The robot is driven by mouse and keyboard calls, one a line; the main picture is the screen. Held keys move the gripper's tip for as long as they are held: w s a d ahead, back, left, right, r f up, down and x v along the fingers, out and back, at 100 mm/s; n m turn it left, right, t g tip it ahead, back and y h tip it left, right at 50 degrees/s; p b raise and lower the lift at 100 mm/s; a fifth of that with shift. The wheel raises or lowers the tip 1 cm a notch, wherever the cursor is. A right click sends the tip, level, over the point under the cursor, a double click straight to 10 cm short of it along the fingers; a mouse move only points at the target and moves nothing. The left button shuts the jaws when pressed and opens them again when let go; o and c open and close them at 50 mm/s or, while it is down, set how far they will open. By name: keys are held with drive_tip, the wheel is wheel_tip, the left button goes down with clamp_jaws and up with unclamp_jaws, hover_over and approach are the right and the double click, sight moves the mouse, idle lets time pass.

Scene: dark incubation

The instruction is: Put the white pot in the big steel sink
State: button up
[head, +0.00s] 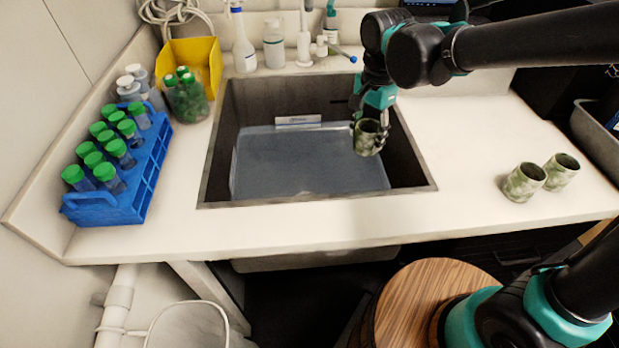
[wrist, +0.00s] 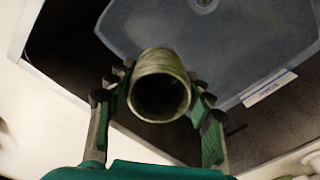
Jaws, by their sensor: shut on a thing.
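My gripper (head: 371,118) is shut on a small mottled green-and-white pot (head: 367,140), held over the right side of the big steel sink (head: 205,178). In the wrist view the pot (wrist: 161,88) sits between the two fingers of my gripper (wrist: 158,95), its round opening facing the camera. The sink basin (wrist: 215,45) lies beyond it. The pot looks mottled green rather than plain white. Two similar pots stand upright on the counter at the right, a nearer one (head: 523,183) and a farther one (head: 562,171).
Bottles (head: 243,50) line the back edge. A small label (head: 298,120) shows on the sink's back wall. The counter right of the sink (head: 460,140) is mostly clear.

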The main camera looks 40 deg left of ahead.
wheel_tip(320, 180, down, 22)
drive_tip(key=shift+f, duration=0.1)
idle(0.6)
drive_tip(key=o, duration=1.2)
wheel_tip(320, 180, up, 12)
idle(0.4)
